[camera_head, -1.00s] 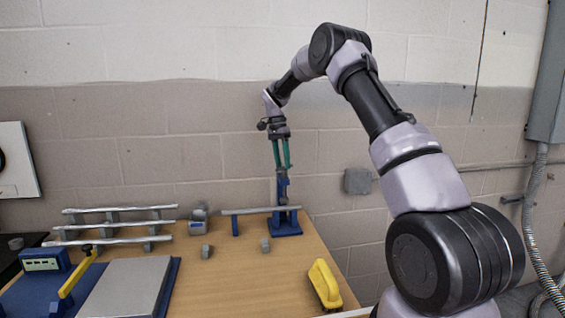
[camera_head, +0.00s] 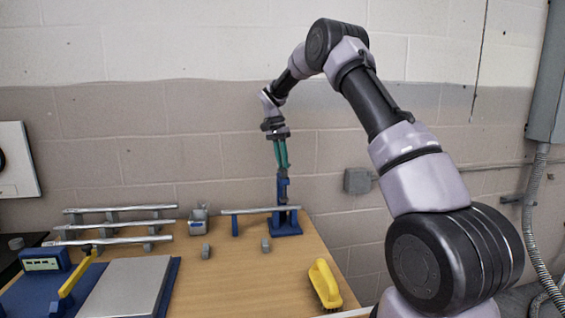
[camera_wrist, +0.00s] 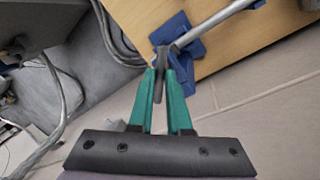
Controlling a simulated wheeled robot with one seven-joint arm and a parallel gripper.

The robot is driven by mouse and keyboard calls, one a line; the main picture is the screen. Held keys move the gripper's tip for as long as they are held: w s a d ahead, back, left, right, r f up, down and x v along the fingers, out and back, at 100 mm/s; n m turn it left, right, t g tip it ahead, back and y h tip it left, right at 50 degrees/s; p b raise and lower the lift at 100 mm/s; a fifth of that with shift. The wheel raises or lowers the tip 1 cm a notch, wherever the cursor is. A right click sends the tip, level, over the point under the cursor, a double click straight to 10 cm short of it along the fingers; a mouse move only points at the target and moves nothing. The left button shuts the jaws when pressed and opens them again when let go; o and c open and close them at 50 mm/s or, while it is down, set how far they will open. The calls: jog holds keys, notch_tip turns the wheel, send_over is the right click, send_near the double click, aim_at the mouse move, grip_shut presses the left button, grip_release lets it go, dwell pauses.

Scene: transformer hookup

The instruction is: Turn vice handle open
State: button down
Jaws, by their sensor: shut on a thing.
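The blue vice (camera_head: 285,222) stands at the back right of the table, with a grey bar (camera_head: 250,210) running from it to the left. In the wrist view the vice (camera_wrist: 176,30) and bar (camera_wrist: 215,20) show beyond my fingertips. My gripper (camera_head: 283,168) points down above the vice, with green fingers. In the wrist view my gripper (camera_wrist: 163,75) is shut on the dark grey vice handle (camera_wrist: 161,60), which lies between the fingertips. The handle is small and partly hidden by the fingers.
Several silvery bars lie on a rack (camera_head: 120,225) at the left. A grey-topped blue device (camera_head: 125,288) is at the front left. A yellow-handled brush (camera_head: 325,284) lies near the right edge. Small grey blocks (camera_head: 265,244) stand mid-table. The wall is close behind.

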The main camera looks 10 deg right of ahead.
jog(key=n, duration=0.2)
jog(key=n+t, duration=0.1)
jog(key=n, duration=0.2)
jog(key=shift+s+r+n+h, duration=0.1)
jog(key=shift+s+n+h, duration=0.05)
jog(key=shift+n+h, duration=0.15)
jog(key=n+t, duration=0.1)
jog(key=n, duration=0.5)
jog(key=shift+s+d, duration=0.15)
jog(key=n, duration=0.3)
jog(key=n+t, duration=0.1)
jog(key=n, duration=0.2)
jog(key=shift+d+n+y, duration=0.2)
jog(key=shift+n+y, duration=0.1)
jog(key=shift+y, duration=0.1)
jog(key=n, duration=0.4)
jog(key=shift+d+n+t+y, duration=0.1)
jog(key=shift+n+t+y, duration=0.2)
jog(key=shift+y, duration=0.1)
jog(key=c, duration=0.9)
grip_release()
jog(key=shift+o, duration=0.2)
